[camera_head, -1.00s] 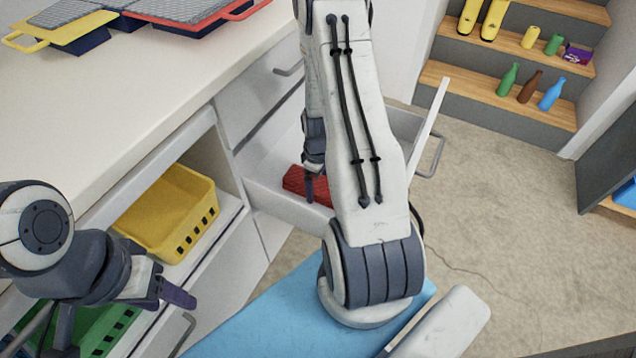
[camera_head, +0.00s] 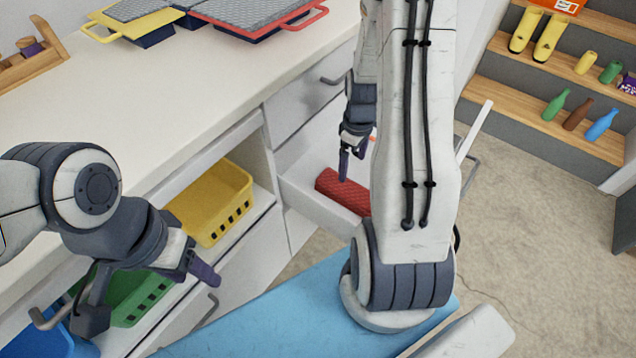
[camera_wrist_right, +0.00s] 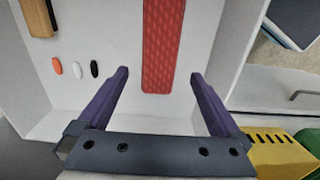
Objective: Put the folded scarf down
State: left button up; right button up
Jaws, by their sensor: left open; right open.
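The folded scarf (camera_head: 338,188) is a red, textured, narrow bundle lying in the open white drawer (camera_head: 306,200). In the right wrist view, the scarf (camera_wrist_right: 163,40) lies flat on the drawer floor, between and beyond my fingertips. My right gripper (camera_head: 351,165) is open and empty just above the scarf; the right wrist view shows its two purple fingers (camera_wrist_right: 160,76) spread apart. My right forearm hides part of the drawer in the head view. My left gripper (camera_head: 200,272) is open and empty at the lower left, beside the cabinet front, away from the scarf.
Small oval items (camera_wrist_right: 75,69) and a wooden-looking piece (camera_wrist_right: 40,18) lie in the drawer beside the scarf. A yellow basket (camera_head: 210,205) and a green basket (camera_head: 140,296) sit in the cabinet. The countertop (camera_head: 190,90) is mostly clear. Stepped shelves with bottles (camera_head: 577,113) stand at right.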

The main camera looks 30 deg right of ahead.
jog(key=s+a+r+n, duration=0.1)
jog(key=a+r, duration=0.4)
jog(key=a, duration=0.5)
jog(key=a+r, duration=0.6)
jog(key=a, duration=0.3)
jog(key=s+a+r, duration=0.3)
jog(key=s+a, duration=0.3)
jog(key=s, duration=0.1)
jog(key=s+a+r+n+y, duration=0.1)
jog(key=s+a+r, duration=0.2)
jog(key=s+a, duration=0.2)
jog(key=s, duration=0.3)
jog(key=shift+s+a+r+n, duration=0.15)
jog(key=shift+a+n, duration=0.15)
jog(key=shift+a, duration=0.05)
